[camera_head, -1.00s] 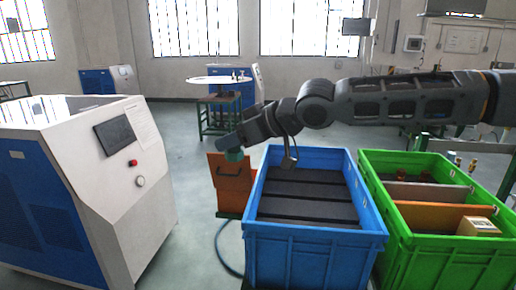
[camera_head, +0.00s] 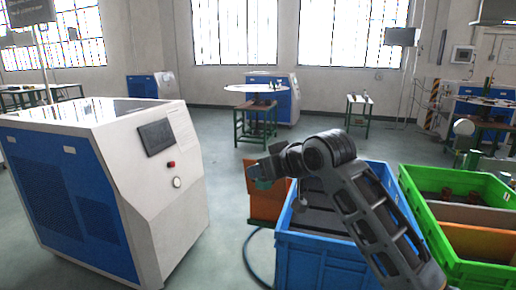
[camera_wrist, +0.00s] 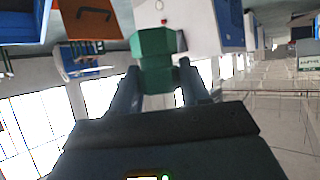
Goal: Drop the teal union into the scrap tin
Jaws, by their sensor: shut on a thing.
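The teal union (camera_wrist: 156,58) is held between the two fingers of my gripper (camera_wrist: 160,88) in the wrist view. In the head view it is a small teal piece (camera_head: 263,184) at the tip of my gripper (camera_head: 264,174), which is shut on it. My gripper is in the air, in front of or above an orange box (camera_head: 267,205); the exact gap cannot be told. I cannot pick out a thing that is surely the scrap tin.
A blue crate (camera_head: 308,262) stands right of the orange box, partly behind my arm. A green crate (camera_head: 452,181) with dividers is further right. A blue and white machine (camera_head: 150,215) stands at left. A green-framed table (camera_head: 256,107) is behind, with open floor around it.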

